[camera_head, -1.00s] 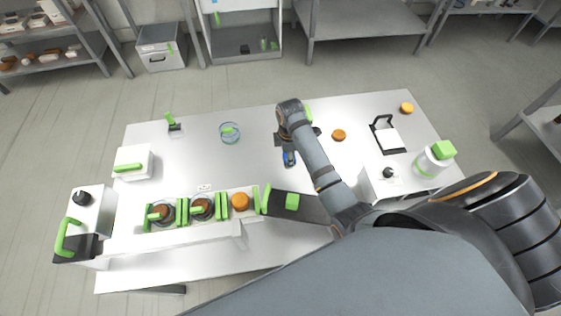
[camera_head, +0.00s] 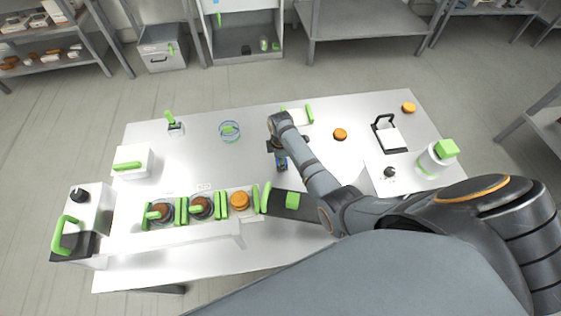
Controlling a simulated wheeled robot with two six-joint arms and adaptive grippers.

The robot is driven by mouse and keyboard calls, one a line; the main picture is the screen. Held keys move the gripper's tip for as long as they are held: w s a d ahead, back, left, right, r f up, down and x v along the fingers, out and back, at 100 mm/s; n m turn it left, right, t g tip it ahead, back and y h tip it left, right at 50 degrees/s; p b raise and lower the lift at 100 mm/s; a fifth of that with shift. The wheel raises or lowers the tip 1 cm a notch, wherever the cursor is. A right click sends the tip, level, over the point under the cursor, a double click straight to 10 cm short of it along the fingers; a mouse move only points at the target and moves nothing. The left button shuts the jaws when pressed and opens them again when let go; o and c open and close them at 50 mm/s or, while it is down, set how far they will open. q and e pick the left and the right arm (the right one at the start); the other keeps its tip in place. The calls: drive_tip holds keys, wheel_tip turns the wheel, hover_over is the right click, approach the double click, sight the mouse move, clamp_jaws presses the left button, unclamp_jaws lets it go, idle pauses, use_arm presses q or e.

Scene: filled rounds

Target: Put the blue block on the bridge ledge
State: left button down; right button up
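My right gripper (camera_head: 280,156) is above the middle of the white table, at the end of the arm that comes in from the lower right. The small blue block (camera_head: 281,164) is at its fingertips and seems to be gripped; the fingers are small and partly hidden by the wrist. A white piece between two green uprights (camera_head: 297,116) stands behind the arm, partly covered by it. I cannot tell for sure which fixture is the bridge ledge. My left gripper is not in view.
An orange round (camera_head: 340,134), a black-framed stand (camera_head: 389,136) and a white canister (camera_head: 433,160) are right. A glass ring (camera_head: 230,131) is left.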

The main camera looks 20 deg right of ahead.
drive_tip(key=shift+f, duration=0.2)
drive_tip(key=o, duration=1.2)
drive_tip(key=shift+r, duration=0.1)
wheel_tip(320, 180, up, 12)
drive_tip(key=shift+r+p, duration=0.1)
drive_tip(key=shift+p, duration=0.3)
